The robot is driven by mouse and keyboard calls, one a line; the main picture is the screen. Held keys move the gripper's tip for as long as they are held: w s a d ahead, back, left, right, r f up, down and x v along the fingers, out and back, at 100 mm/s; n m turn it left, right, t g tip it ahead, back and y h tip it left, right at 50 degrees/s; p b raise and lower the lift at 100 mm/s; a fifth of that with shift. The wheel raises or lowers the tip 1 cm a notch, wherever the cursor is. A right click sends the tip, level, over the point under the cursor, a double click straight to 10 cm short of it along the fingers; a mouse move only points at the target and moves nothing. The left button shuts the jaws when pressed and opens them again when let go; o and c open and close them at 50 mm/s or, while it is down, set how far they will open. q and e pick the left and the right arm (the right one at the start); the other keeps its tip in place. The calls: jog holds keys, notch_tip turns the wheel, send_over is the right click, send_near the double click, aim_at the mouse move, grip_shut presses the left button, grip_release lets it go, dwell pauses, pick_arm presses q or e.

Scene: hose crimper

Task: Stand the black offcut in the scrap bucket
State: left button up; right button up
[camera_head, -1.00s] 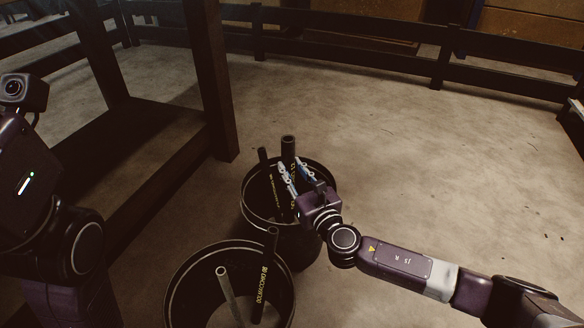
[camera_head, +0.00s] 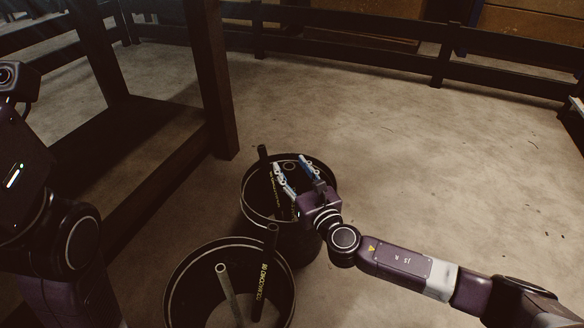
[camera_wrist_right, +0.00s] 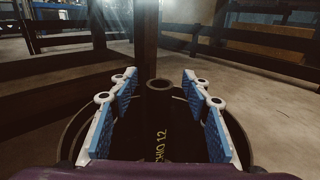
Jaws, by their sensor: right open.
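My right gripper (camera_head: 290,163) is over the back bucket (camera_head: 246,206), its blue-padded fingers spread apart. A black hose piece (camera_head: 289,167) stands inside that bucket between the fingers, with its round open end up near the rim. In the right wrist view the same black hose piece (camera_wrist_right: 160,87) shows between the open fingers (camera_wrist_right: 160,95), apart from both, with yellow lettering below. Another black hose piece (camera_head: 263,154) leans in the bucket's left side and rises above the rim. The lower ends are hidden. My left gripper is out of frame; only its arm shows at left.
A front bucket (camera_head: 172,290) holds a grey-green hose piece (camera_head: 225,285) and a black hose piece (camera_head: 268,262) with yellow lettering. A dark wooden frame with a post (camera_head: 213,80) stands at left. The floor (camera_head: 400,130) at right is clear up to a dark railing (camera_head: 345,62).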

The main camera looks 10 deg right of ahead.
jog(key=s+d, duration=0.2)
jog(key=s, duration=0.9)
jog(key=shift+s+d, duration=0.2)
jog(key=shift+s, duration=0.15)
jog(key=shift+r, duration=0.1)
